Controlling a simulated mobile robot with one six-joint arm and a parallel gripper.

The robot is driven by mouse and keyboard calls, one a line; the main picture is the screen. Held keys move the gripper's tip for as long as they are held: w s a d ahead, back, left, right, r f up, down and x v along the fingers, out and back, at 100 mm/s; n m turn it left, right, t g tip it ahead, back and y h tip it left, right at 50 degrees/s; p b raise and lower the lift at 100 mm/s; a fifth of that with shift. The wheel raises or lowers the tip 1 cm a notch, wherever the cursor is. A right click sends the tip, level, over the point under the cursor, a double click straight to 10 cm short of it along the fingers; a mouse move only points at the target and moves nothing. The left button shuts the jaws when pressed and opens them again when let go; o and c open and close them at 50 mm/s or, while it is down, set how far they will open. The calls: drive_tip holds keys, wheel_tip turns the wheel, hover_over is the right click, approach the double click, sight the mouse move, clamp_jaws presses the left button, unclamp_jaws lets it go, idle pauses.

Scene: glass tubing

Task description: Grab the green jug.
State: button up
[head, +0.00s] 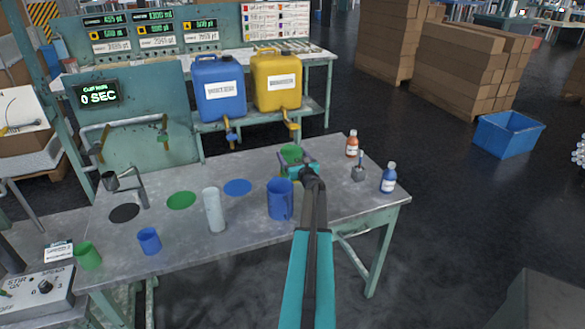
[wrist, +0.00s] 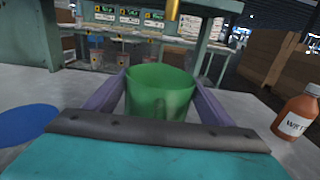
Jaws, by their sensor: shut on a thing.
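The green jug (wrist: 160,92) stands upright between the two fingers of my gripper (wrist: 158,98) in the wrist view. The fingers close on it from both sides. In the head view the jug (head: 291,153) shows beyond my gripper (head: 300,169), near the back edge of the table, partly hidden by the gripper. Whether its base touches the table is hidden. A smaller green cup (head: 88,256) stands at the table's front left.
A large blue jug (head: 280,200) stands close left of my arm. A brown bottle (head: 352,144), a small grey vessel (head: 358,172) and a blue bottle (head: 388,178) stand to the right. A white cylinder (head: 214,211) and small blue cup (head: 149,241) stand left.

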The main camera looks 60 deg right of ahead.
drive_tip(key=shift+r, duration=0.1)
drive_tip(key=s+a+r+b, duration=0.4)
drive_tip(key=s+a+b, duration=0.1)
drive_tip(key=s+a, duration=0.6)
drive_tip(key=shift+s+r, duration=0.3)
drive_tip(key=shift+r, duration=0.1)
idle(0.7)
idle(0.7)
